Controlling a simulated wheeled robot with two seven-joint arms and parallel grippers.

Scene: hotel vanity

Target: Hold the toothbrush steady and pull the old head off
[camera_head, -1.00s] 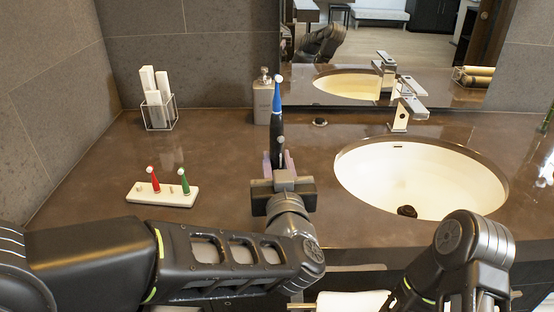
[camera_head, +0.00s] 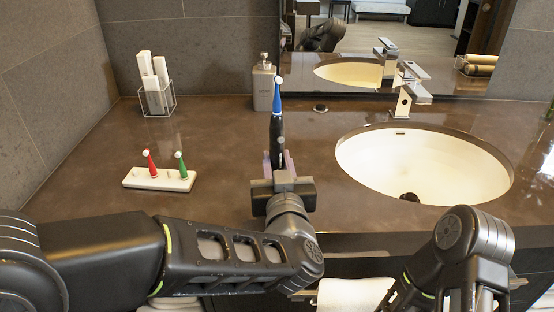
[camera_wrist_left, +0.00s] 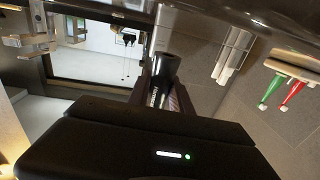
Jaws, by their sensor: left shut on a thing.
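The toothbrush (camera_head: 276,138) stands upright over the counter with a dark handle and a blue head (camera_head: 277,97) on top. My left gripper (camera_head: 279,164) is shut on the toothbrush handle, low on its body. In the left wrist view the dark handle (camera_wrist_left: 161,75) shows between the fingers; the blue head is not visible there. A red brush head (camera_head: 151,165) and a green brush head (camera_head: 181,166) stand on a white holder (camera_head: 146,182) to the left. My right arm shows at the lower right, but its gripper is out of view.
A soap dispenser (camera_head: 264,84) stands behind the toothbrush. The sink (camera_head: 425,165) and tap (camera_head: 402,98) are to the right. Counter between holder and toothbrush is clear.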

